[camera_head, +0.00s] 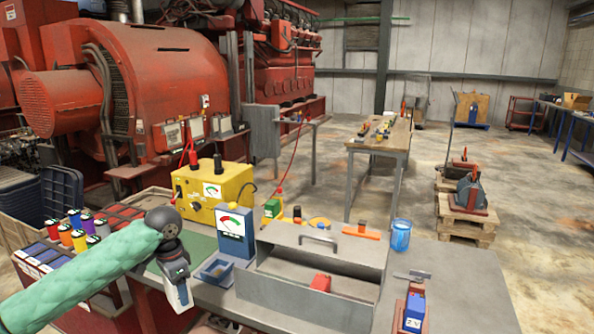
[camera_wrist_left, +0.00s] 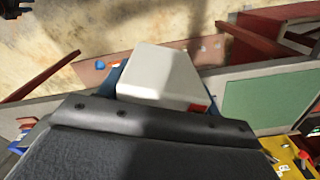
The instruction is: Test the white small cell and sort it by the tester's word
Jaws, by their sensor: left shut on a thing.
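My left gripper (camera_head: 177,276) is shut on the white small cell (camera_head: 183,294) and holds it at the near edge of the bench, left of a small blue tray (camera_head: 214,270). In the left wrist view the white cell (camera_wrist_left: 160,75) sticks out beyond the dark gripper body (camera_wrist_left: 150,120), with a small red patch at its lower right corner. A blue meter with a red and green dial (camera_head: 235,226) stands just behind the tray. A yellow box with a similar dial (camera_head: 213,191) and posts on top stands further back. My right gripper is out of view.
A grey metal box (camera_head: 310,288) with a red block (camera_head: 320,282) stands right of the tray. A blue cell marked 2 V (camera_head: 413,310) stands in a red holder further right. Several coloured cylinders (camera_head: 79,240) stand at the left. A blue cup (camera_head: 401,236) is behind.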

